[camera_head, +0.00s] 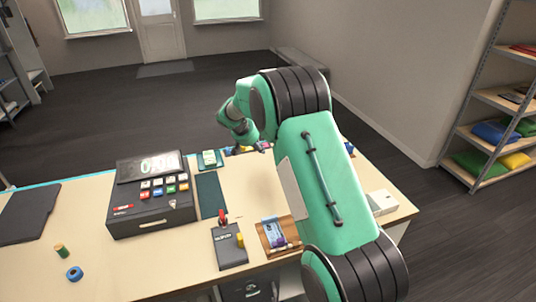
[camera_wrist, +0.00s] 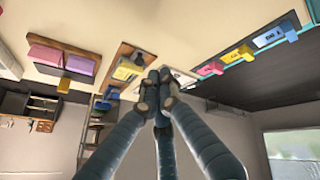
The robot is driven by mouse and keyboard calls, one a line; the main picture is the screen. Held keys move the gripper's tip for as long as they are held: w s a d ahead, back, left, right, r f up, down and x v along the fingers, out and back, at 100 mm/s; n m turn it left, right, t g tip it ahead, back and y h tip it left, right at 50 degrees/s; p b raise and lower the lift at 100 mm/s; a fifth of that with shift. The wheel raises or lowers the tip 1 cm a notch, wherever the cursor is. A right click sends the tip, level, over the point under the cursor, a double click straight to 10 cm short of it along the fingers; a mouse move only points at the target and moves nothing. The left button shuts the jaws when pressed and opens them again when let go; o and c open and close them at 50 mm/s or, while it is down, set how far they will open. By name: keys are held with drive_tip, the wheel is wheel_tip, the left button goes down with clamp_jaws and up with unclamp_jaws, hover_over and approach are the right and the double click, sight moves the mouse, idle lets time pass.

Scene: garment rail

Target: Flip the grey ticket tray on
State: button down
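My gripper (camera_wrist: 158,78) shows in the wrist view with its dark fingers drawn together at the tips, and nothing is visible between them. In the head view my green arm covers much of the counter's right side, and the fingertips are hard to make out. I cannot tell for sure which thing is the grey ticket tray. A pale framed tray (camera_wrist: 182,78) lies just behind the fingertips in the wrist view, partly hidden. A dark grey box (camera_head: 229,246) with a pale label, a red part and a yellow part sits near the counter's front.
A black till (camera_head: 152,196) stands on the pale counter (camera_head: 105,235). A wooden tray (camera_head: 264,236) with a blue ticket lies beside my arm. Small coloured blocks (camera_wrist: 240,53) line the cyan edge.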

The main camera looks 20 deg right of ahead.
drive_tip(key=b+x, duration=0.1)
drive_tip(key=x, duration=0.8)
drive_tip(key=d, duration=0.1)
drive_tip(key=d+f, duration=0.1)
drive_tip(key=d, duration=0.1)
drive_tip(key=shift+s, duration=0.1)
drive_tip(key=shift+s+d+f, duration=0.1)
drive_tip(key=shift+d, duration=0.55)
drive_tip(key=shift+d+b, duration=0.1)
drive_tip(key=shift+b, duration=0.2)
drive_tip(key=shift+d, duration=0.35)
drive_tip(key=d+b, duration=0.1)
drive_tip(key=d, duration=0.5)
drive_tip(key=shift+d, duration=0.4)
drive_tip(key=shift+a, duration=0.2)
